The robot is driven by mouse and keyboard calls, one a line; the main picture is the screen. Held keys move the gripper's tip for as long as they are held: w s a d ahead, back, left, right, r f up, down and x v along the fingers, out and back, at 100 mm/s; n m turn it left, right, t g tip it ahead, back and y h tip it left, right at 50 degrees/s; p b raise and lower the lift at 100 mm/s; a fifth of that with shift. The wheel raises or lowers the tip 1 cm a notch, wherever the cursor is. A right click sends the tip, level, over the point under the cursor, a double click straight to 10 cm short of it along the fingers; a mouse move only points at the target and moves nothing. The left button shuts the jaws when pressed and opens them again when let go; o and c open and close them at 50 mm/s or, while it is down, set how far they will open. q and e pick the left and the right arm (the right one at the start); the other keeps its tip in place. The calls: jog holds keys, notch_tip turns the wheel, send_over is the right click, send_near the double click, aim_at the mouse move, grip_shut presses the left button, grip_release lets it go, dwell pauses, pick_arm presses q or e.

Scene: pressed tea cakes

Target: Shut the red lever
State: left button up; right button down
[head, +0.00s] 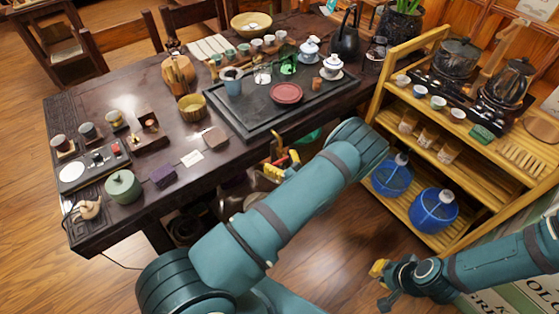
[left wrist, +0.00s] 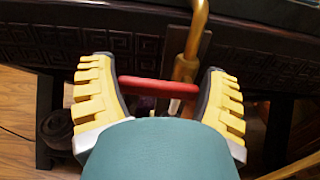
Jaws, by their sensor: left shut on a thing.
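The red lever (left wrist: 160,87) is a short red bar beside a brass pipe (left wrist: 195,40), below the edge of the table. My left gripper (left wrist: 157,75) is shut on the lever, with its yellow fingers at the two ends of the bar. In the head view my left gripper (head: 281,166) is at the table's front side, partly hidden by my own arm, and I cannot make out the lever there. My right gripper (head: 381,284) hangs low over the floor at the lower right, away from the lever. Its opening is unclear.
The dark table (head: 237,166) carries a black tea tray (head: 245,118), cups, teapots and boxes. A yellow wooden shelf (head: 408,105) stands at the right with glass pots and two blue water jugs (head: 433,210). Bare wooden floor (head: 330,240) lies between my arms.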

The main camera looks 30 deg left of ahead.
pick_arm(q)
jog(key=shift+f, duration=0.1)
jog(key=o, duration=1)
jog(key=shift+d, duration=0.15)
jog(key=v, duration=1.2)
jog(key=shift+s, duration=0.1)
